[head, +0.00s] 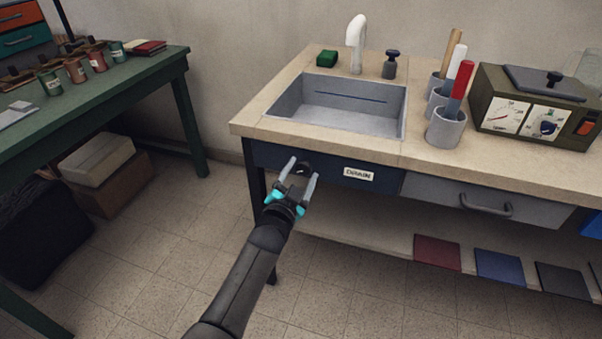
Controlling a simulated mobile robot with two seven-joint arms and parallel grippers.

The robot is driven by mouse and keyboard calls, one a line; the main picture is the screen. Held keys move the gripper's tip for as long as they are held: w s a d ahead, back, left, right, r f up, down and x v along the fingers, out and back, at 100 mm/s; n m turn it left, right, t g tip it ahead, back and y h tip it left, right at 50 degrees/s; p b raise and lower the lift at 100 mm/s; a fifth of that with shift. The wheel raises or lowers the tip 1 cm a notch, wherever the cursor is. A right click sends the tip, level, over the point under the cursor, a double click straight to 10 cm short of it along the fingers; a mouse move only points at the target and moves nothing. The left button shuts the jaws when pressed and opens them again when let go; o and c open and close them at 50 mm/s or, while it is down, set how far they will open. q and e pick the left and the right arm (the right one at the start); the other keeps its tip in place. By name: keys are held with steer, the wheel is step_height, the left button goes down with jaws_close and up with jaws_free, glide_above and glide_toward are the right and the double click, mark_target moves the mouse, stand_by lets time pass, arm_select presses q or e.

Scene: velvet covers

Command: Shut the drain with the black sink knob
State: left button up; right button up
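The black sink knob (303,168) sits on the dark blue front panel (386,181) below the sink, to the left of a label reading DRAIN (358,174). My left gripper (301,172) points at the panel with its two grey fingers apart. The knob shows between the fingertips; I cannot tell whether they touch it. The grey sink (346,122) is set in the beige worktop, with a thin blue line on its back wall. My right gripper is out of view.
A white tap (356,42), green sponge (327,58) and dark dispenser (390,66) stand behind the sink. Grey cups (445,128) with coloured handles and an olive dial box (535,112) stand to the right. A grey drawer (470,199) is right of the panel. A green table (90,100) stands left.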

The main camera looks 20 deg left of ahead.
arm_select(q)
steer(key=shift+o, duration=0.5)
steer(key=shift+s, duration=0.1)
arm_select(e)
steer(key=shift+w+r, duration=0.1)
arm_select(q)
steer(key=s+p, duration=0.5)
steer(key=s, duration=1)
steer(key=shift+a, duration=0.25)
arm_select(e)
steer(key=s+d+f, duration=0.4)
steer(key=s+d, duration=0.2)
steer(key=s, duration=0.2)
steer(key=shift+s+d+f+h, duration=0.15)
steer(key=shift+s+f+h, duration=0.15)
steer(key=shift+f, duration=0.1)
